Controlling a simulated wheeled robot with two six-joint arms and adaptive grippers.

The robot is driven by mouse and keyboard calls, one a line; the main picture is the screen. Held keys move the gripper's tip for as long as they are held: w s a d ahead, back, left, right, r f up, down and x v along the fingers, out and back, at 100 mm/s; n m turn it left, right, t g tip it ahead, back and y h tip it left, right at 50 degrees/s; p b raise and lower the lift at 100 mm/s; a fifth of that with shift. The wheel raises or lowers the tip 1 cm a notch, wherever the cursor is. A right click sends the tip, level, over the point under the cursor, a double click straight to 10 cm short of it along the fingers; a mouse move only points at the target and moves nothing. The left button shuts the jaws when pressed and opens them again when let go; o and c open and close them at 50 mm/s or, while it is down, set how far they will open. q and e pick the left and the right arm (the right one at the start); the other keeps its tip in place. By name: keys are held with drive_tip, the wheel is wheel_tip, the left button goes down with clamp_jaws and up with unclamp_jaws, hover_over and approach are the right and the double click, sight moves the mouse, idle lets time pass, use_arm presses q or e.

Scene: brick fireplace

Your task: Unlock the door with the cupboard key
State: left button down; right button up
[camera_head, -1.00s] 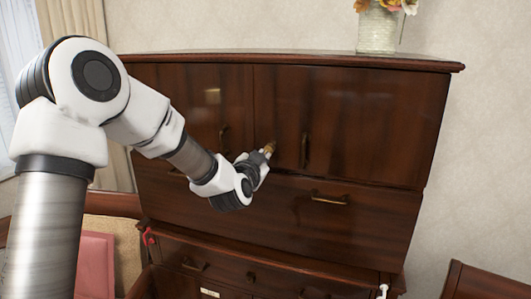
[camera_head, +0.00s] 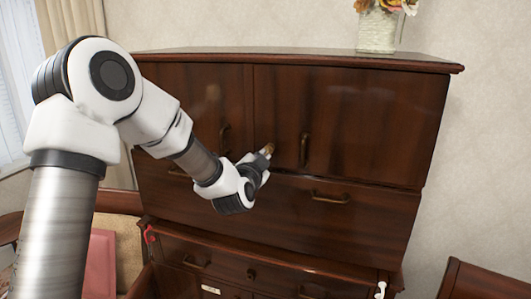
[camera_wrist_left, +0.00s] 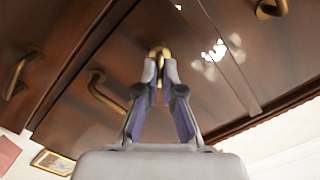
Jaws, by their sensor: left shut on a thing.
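The dark wooden cupboard (camera_head: 370,115) has two upper doors with brass handles. My left gripper (camera_head: 266,153) is at the lower front, near the seam between the doors and between their handles. In the left wrist view its fingers (camera_wrist_left: 161,72) are shut on a small brass piece, the cupboard key (camera_wrist_left: 160,51), which is mostly hidden by the fingertips. The brass touches or nearly touches the dark wood. I cannot tell whether it is inside the lock. The doors look shut. My right gripper is not in view.
A vase with flowers (camera_head: 377,28) stands on top of the cupboard. A wide drawer with a brass handle (camera_head: 330,198) lies below the doors, with smaller drawers under it. A pink cushioned seat (camera_head: 98,262) is at lower left. Another wooden piece (camera_head: 487,283) is at lower right.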

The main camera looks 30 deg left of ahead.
use_arm(q)
drive_tip(key=shift+m, duration=0.6)
